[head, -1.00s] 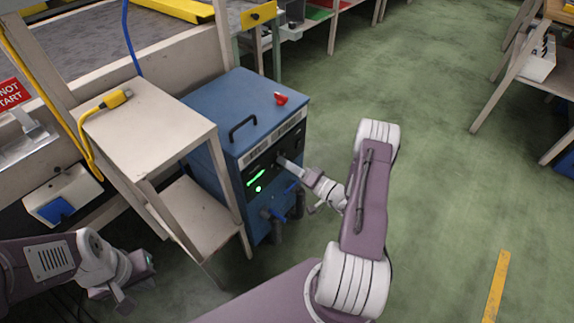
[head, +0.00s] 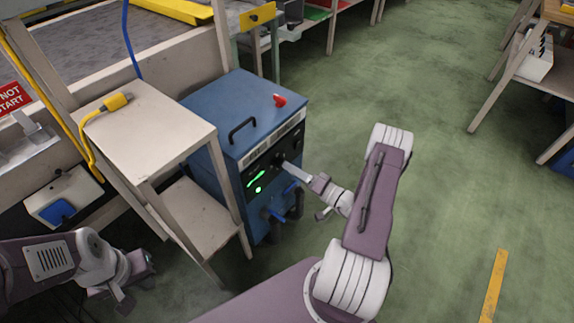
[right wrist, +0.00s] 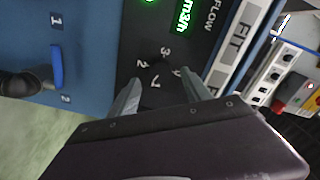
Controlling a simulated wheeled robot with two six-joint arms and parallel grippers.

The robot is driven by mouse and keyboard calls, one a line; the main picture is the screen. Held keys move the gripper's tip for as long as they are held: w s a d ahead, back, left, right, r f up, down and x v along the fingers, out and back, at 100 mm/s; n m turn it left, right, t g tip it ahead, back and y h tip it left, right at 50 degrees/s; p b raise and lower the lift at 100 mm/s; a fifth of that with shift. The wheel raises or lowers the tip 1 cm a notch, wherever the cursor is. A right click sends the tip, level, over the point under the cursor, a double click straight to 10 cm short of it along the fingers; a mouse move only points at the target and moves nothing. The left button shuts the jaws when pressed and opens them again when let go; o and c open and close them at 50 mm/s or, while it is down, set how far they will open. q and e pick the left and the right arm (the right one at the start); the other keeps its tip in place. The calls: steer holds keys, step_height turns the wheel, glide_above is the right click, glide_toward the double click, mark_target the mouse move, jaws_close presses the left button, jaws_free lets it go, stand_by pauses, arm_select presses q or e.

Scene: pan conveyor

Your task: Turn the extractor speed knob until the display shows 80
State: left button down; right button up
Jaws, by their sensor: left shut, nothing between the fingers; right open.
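The blue extractor unit (head: 228,107) stands on the floor with a dark control panel on its front. Its display (head: 256,179) glows green, but its figures are too small to read; the right wrist view shows only "m3/h" on the display's edge (right wrist: 183,14). My right gripper (head: 287,167) is open at the panel. In the right wrist view its fingers (right wrist: 160,88) lie either side of the dark speed knob (right wrist: 157,70), with numbers around it; whether they touch is unclear. My left gripper (head: 124,300) is shut and empty at the lower left, away from the unit.
A beige stand (head: 153,128) with a yellow connector (head: 117,102) on top is close beside the unit's left. A red object (head: 280,100) and a black handle are on the unit's top.

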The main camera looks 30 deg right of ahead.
steer(key=p+v, duration=0.1)
steer(key=v, duration=0.5)
steer(key=shift+w, duration=0.1)
